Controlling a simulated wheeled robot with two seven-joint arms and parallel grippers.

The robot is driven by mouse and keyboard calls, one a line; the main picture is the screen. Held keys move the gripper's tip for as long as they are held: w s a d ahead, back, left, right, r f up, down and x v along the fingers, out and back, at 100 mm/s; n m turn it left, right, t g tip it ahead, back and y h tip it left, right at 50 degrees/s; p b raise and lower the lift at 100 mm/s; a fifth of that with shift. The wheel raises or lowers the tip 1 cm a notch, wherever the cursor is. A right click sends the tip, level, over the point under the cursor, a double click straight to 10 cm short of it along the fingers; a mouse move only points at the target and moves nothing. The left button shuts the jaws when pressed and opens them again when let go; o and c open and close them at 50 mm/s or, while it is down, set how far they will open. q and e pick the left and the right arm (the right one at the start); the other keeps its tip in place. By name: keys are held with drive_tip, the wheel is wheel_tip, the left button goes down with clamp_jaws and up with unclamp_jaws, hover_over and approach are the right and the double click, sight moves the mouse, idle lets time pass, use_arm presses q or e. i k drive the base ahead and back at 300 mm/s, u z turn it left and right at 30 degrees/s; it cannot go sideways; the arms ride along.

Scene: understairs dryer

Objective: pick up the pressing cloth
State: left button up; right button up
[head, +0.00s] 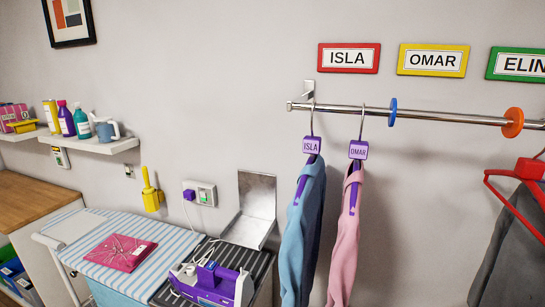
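A flat crimson square with pale lines and a small white label (120,252) lies on the blue-and-white striped ironing board (167,243) at the lower left. It looks like the pressing cloth, though I cannot read its label. It lies flat with nothing on top of it. Neither of my grippers is in view.
A purple and white appliance (212,284) sits on a dark ribbed surface right of the cloth, before a bent metal plate (256,195). A blue garment (302,235) and a pink garment (344,240) hang from the rail (440,115). A wooden counter (28,198) stands left.

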sight(59, 237)
drive_tip(key=u, duration=2.1)
drive_tip(key=i, duration=2.2)
drive_tip(key=z, duration=1.3)
drive_tip(key=i, duration=0.5)
drive_tip(key=z, duration=0.4)
